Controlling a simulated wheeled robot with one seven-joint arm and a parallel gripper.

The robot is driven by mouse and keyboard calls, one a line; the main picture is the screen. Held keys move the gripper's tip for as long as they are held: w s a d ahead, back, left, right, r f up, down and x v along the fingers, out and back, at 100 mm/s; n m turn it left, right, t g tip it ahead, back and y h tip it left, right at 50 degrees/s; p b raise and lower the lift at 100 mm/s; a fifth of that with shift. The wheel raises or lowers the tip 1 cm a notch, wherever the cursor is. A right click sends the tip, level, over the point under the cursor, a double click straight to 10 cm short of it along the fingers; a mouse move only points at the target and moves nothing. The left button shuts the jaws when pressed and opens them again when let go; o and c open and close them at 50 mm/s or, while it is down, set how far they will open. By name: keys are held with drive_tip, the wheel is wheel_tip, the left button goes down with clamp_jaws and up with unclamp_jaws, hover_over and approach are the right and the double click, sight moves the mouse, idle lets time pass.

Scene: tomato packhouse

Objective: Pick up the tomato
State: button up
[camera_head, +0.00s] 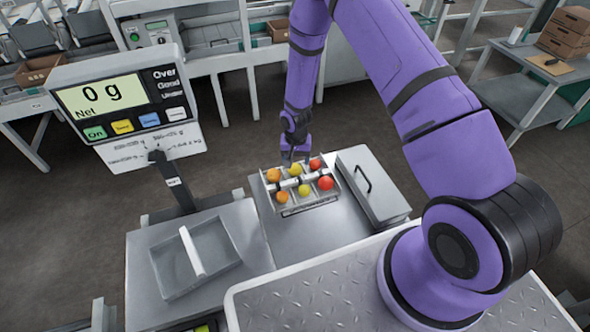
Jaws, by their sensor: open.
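Several tomatoes sit in a grey divided tray (311,205) on a metal table. The back row holds an orange tomato (273,175), a yellow tomato (295,170) and a red tomato (315,164). The front row holds an orange tomato (282,197), a yellow tomato (304,190) and a larger red tomato (326,183). My gripper (292,160) points down at the tray's back edge, close to the back yellow tomato. It is open, with no tomato seen in it. Its fingertips are small here, and any contact cannot be made out.
A scale display (118,100) reading 0 g stands left on a post. An empty grey tray (168,282) with a bar across it lies on the scale's table at front left. A lidded metal box (352,200) with a black handle sits right of the tomato tray.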

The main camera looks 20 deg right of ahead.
sight(295, 166)
drive_tip(key=shift+s+a+f, duration=0.1)
drive_tip(key=shift+f, duration=1.15)
drive_tip(key=shift+a+f, duration=0.1)
drive_tip(key=shift+f, duration=1.15)
drive_tip(key=c, duration=0.5)
